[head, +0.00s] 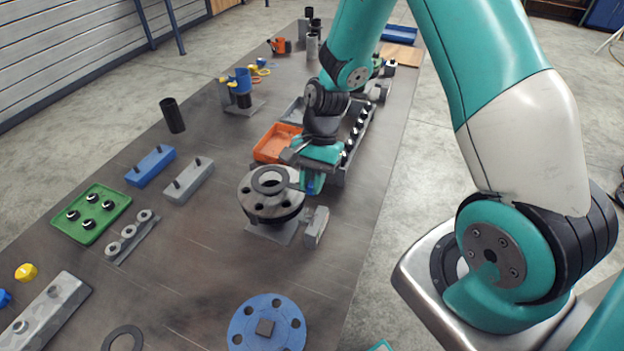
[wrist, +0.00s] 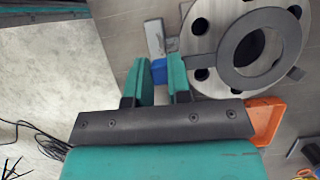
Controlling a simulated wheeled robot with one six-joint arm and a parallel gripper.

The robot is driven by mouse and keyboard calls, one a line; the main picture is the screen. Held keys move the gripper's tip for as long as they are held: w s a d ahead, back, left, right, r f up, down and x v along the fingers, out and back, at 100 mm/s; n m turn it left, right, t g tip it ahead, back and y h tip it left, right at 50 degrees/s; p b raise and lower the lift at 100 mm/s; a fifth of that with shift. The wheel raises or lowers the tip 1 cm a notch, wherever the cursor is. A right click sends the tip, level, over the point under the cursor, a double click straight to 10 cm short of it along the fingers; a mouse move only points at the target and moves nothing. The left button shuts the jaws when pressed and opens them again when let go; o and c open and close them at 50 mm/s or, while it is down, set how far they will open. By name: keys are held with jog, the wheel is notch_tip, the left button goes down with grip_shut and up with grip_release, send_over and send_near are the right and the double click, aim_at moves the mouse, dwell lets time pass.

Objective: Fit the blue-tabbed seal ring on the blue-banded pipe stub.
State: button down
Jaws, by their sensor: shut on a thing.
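A flat dark grey seal ring (head: 270,174) lies over the top face of a dark flanged pipe stub (head: 256,206) in the head view. In the wrist view the ring (wrist: 228,50) is roughly over the flange's (wrist: 203,26) bore. I cannot tell whether ring and flange touch. The ring's arm runs to my gripper (head: 311,184), where a blue tab (wrist: 159,67) shows at the jaws. My gripper (wrist: 162,80) is shut on this tab, beside the flange. I see no blue band on this stub; its lower part is partly hidden.
A grey block (head: 316,227) stands close to the stub. An orange tray (head: 272,147) lies behind it, near my gripper. A blue flange disc (head: 245,325) and a loose dark ring (head: 108,336) lie in front. Bare table lies between stub and disc.

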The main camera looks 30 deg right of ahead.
jog(key=shift+f, duration=0.15)
jog(key=shift+f+b, duration=0.45)
jog(key=shift+f, duration=0.2)
jog(key=shift+f, duration=0.45)
dwell(0.5)
jog(key=c, duration=1)
grip_release()
jog(key=shift+r, duration=0.1)
jog(key=a+p+v, duration=0.1)
jog(key=p+v, duration=0.1)
jog(key=v, duration=0.6)
jog(key=s+r+p+v, duration=0.1)
jog(key=p+v, duration=0.2)
jog(key=v, duration=0.6)
jog(key=a+p+v, duration=0.1)
jog(key=p+v, duration=0.2)
jog(key=v, duration=0.5)
jog(key=shift+s+a+r, duration=0.3)
jog(key=shift+r, duration=0.1)
